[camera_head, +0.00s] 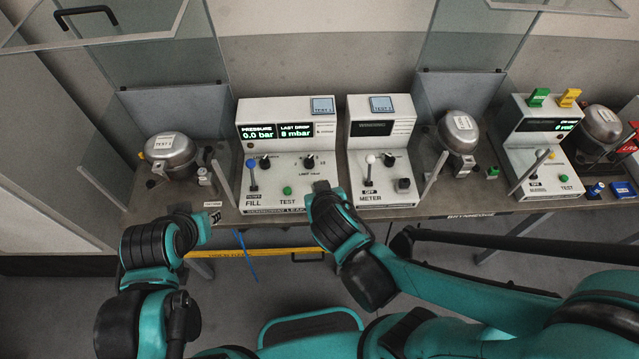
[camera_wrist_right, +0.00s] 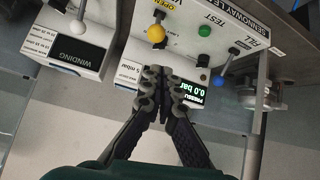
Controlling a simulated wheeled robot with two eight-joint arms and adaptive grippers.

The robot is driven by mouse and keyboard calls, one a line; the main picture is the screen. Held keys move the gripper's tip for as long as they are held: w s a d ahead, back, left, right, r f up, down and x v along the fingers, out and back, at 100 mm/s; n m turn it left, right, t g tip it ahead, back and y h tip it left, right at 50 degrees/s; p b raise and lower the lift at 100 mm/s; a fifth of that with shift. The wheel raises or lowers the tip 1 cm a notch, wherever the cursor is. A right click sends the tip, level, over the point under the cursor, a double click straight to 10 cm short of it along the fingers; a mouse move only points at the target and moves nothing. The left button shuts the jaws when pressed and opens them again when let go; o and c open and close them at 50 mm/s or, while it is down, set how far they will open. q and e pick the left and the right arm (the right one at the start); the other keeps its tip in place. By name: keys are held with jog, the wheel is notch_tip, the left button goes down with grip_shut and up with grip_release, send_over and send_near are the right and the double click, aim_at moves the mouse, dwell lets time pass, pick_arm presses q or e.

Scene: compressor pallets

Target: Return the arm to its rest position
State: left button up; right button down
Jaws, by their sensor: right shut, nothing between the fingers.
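My right arm (camera_head: 470,285) comes in from the right in the head view. Its gripper (camera_head: 318,200) is at the bench's front edge, before the leak tester (camera_head: 288,150). In the right wrist view the fingers of this gripper (camera_wrist_right: 164,78) are together and empty. They point at the tester's panel, just short of a yellow ball knob (camera_wrist_right: 156,34) marked OPEN; contact cannot be told. In the head view this knob is hidden behind the gripper. My left gripper (camera_head: 203,228) is at the bench edge on the left; its fingers are not clear.
The winding meter (camera_head: 378,150) stands right of the tester, with a white-knobbed lever (camera_head: 369,172). A blue-knobbed lever (camera_head: 252,176) rises from the tester. Compressors (camera_head: 172,152) (camera_head: 458,132) stand on the bench beside clear panels. Floor in front is partly free.

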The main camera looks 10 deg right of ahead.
dwell(0.3)
jog(key=s+d+m+g+b, duration=0.1)
jog(key=s+d+g+b, duration=0.1)
jog(key=s+d+b, duration=0.5)
jog(key=shift+d+f+g, duration=0.3)
jog(key=shift+d, duration=0.85)
